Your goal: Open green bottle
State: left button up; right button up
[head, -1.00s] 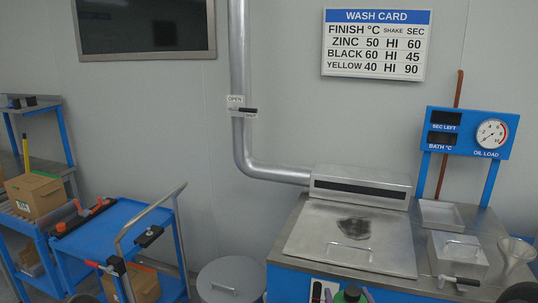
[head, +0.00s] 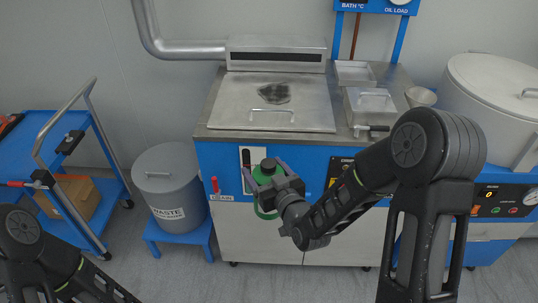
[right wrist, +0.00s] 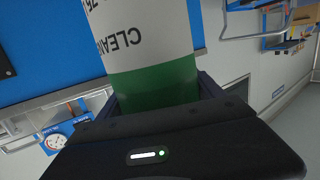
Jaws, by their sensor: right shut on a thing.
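The bottle's top is outside the wrist view. My left arm shows at the lower left of the head view, but its gripper is out of frame.
The steel wash machine (head: 315,115) with a closed lid stands behind the bottle. A grey waste bin (head: 169,185) stands on a blue stand to the left, beside a blue cart (head: 40,128). A large round drum (head: 490,85) is at the right. Grey floor is clear in front.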

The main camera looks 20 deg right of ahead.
jog(key=s+a+f+n+g+y, duration=0.1)
jog(key=s+a+f+n+y, duration=0.1)
jog(key=a, duration=0.4)
jog(key=s+a+f+n+g+y, duration=0.2)
jog(key=s+a+f+n+y, duration=0.1)
jog(key=s+a+y, duration=0.3)
jog(key=shift+n, duration=0.6)
jog(key=shift+s+a, duration=0.1)
